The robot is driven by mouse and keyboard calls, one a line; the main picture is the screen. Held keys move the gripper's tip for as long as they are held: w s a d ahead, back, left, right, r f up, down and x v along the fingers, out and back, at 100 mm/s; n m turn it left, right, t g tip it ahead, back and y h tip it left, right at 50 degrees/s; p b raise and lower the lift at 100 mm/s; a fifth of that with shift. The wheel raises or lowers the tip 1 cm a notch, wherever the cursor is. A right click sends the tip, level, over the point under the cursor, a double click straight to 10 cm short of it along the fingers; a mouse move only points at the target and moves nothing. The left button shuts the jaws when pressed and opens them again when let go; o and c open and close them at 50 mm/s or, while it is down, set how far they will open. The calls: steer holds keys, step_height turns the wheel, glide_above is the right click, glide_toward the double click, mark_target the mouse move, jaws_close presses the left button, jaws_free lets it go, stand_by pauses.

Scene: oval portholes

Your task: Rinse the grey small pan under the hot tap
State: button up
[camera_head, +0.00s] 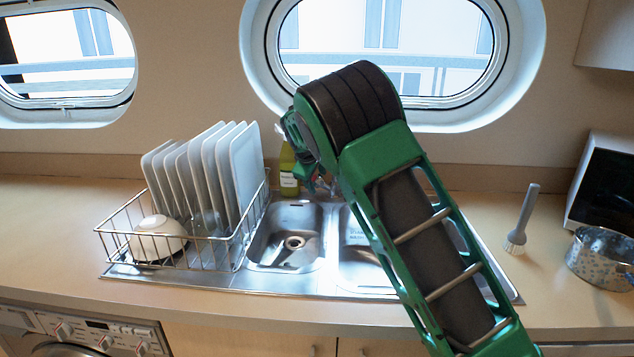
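A small grey, speckled pan (588,265) stands on the counter at the far right, partly cut off by the picture's edge. My green arm reaches up across the right part of the sink (287,262). My gripper (304,172) is at the bent arm's far end, above the back of the sink and well to the left of the pan. It shows small and partly hidden, so I cannot tell whether its fingers are open or shut. The tap is mostly hidden behind my arm; I cannot make out its hot side.
A wire dish rack (190,262) with several white plates (240,170) and a white bowl (158,238) stands left of the sink. A yellow-green bottle (288,172) is behind the sink. A brush (520,225) stands between sink and pan. A microwave (605,185) stands behind the pan.

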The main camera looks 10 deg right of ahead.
steer(key=shift+r, duration=0.1)
steer(key=v, duration=1)
steer(key=shift+s, duration=0.2)
